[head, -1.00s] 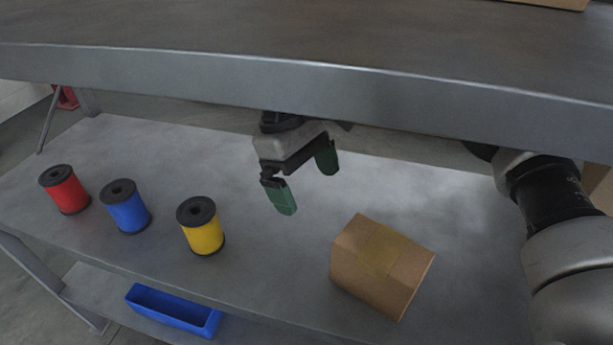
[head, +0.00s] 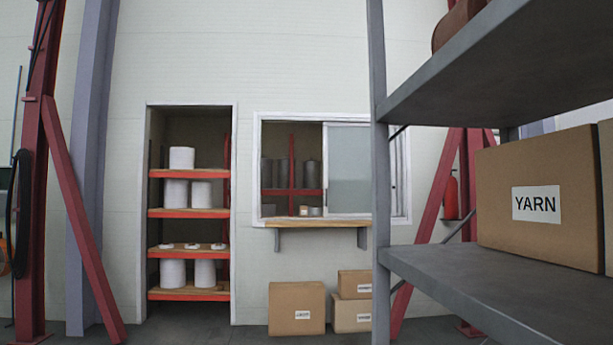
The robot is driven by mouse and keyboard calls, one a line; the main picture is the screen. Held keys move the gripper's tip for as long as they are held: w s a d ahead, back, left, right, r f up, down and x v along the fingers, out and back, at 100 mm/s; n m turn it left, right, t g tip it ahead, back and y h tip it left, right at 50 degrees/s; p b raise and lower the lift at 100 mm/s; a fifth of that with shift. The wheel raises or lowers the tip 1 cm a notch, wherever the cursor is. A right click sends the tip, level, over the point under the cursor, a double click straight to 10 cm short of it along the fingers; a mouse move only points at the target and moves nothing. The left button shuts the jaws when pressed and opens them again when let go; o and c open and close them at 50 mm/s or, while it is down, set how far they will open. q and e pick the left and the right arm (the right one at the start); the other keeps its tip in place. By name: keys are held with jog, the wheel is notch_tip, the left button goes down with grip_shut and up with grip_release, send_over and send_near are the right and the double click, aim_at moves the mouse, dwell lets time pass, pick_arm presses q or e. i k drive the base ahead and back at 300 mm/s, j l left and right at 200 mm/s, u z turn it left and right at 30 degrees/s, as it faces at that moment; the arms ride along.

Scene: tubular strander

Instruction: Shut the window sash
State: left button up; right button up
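The window (head: 258,165) is in the far wall, a white-framed opening with a wooden ledge (head: 312,222) on brackets below it. Its sash (head: 348,168), a pale, frosted-looking pane in a white frame, covers the right part. The left part is open, and red racking with grey cylinders shows through it. Small items stand at the opening by the ledge. The shelf post hides part of the window's right side. Neither of my grippers is in view.
A grey shelf unit (head: 512,290) stands close on the right, bearing a box labelled YARN (head: 532,192). Cartons (head: 297,306) sit on the floor below the window. A doorway with red shelves (head: 190,213) is left of it. Red braced columns (head: 45,190) stand at both sides.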

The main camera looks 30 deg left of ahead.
aim_at(326, 125)
jog(key=u, duration=0.75)
